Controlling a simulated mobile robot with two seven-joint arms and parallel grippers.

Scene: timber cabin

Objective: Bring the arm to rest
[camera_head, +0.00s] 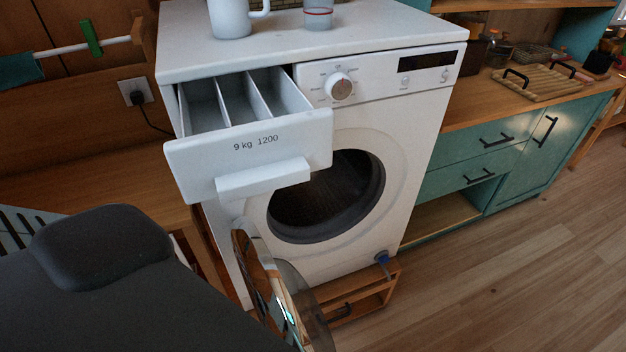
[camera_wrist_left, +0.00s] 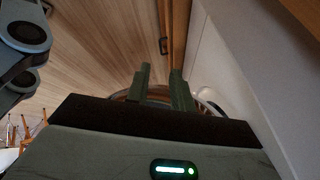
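A white washing machine (camera_head: 422,140) stands in the middle of the head view. Its detergent drawer (camera_head: 240,155) is pulled out, and the compartments look empty. Its round door (camera_head: 262,275) hangs open toward the lower left, and the drum opening (camera_head: 330,195) is dark. My left arm fills the lower left of the head view; its gripper cannot be made out there. In the left wrist view my left gripper (camera_wrist_left: 160,88) has its two fingers apart with nothing seen between them, beside the pale machine side. My right gripper is in neither view.
A white mug (camera_head: 230,18) and a clear cup (camera_head: 318,15) stand on the machine top. A wooden stand (camera_head: 350,305) is under the machine. Green cabinets (camera_head: 510,165) with a wooden counter are at the right. The wooden floor (camera_head: 510,270) at the lower right is clear.

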